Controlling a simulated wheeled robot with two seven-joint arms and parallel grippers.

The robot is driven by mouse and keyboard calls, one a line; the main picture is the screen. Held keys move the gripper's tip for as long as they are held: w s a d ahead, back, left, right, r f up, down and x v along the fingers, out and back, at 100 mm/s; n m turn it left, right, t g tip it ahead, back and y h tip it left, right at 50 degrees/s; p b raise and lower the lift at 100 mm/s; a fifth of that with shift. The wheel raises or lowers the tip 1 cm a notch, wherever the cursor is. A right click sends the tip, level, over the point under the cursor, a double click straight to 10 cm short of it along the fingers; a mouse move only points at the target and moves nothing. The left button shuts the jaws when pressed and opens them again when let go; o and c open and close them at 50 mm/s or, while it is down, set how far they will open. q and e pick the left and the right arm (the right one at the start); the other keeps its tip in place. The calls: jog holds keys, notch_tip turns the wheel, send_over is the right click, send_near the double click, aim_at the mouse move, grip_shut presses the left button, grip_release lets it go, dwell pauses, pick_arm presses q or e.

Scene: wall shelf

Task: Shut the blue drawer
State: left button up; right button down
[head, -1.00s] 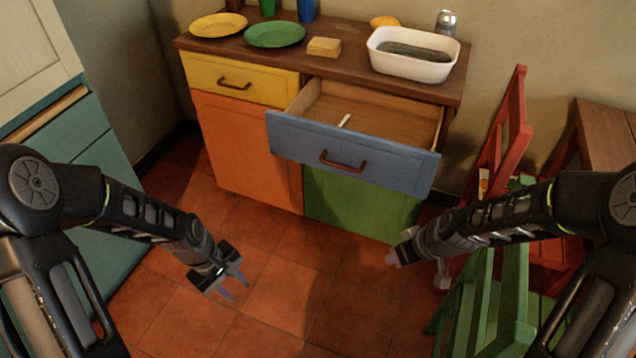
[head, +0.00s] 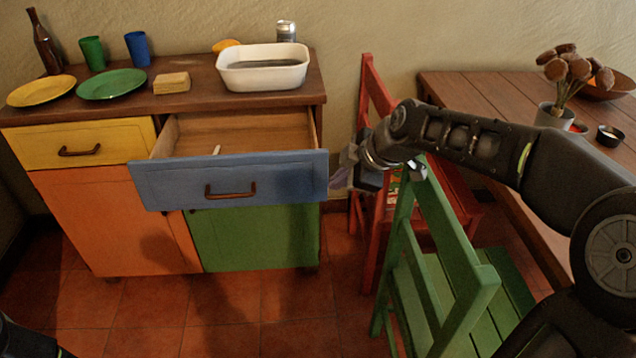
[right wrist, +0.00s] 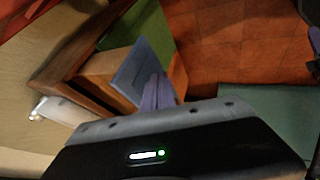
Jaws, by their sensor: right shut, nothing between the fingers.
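The blue drawer (head: 235,180) stands pulled out of the cabinet's upper right, with a brown handle (head: 230,191) on its front. A small pale stick-like item (head: 217,150) lies inside it. My right gripper (head: 342,180) is just to the right of the drawer front's right edge, with its fingers shut and nothing held. In the right wrist view the shut fingers (right wrist: 158,92) overlap the blue drawer front (right wrist: 140,72); whether they touch it I cannot tell. Only a dark bit of my left arm shows at the lower left; the left gripper is out of view.
The cabinet top (head: 205,98) holds a white basin (head: 263,78), plates, cups and a bottle. A red chair (head: 372,95) and a green chair (head: 445,260) stand right of the cabinet, under my right arm. A wooden table (head: 480,95) is at right. Floor before the cabinet is clear.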

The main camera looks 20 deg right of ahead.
send_near(310, 189)
notch_tip(310, 189, down, 4)
jog(key=s+a, duration=0.1)
jog(key=a, duration=0.1)
jog(key=shift+w+d+r, duration=0.1)
jog(key=shift+w+d, duration=0.1)
jog(key=shift+w, duration=0.7)
jog(key=shift+w+d, duration=0.25)
jog(key=shift+w, duration=0.65)
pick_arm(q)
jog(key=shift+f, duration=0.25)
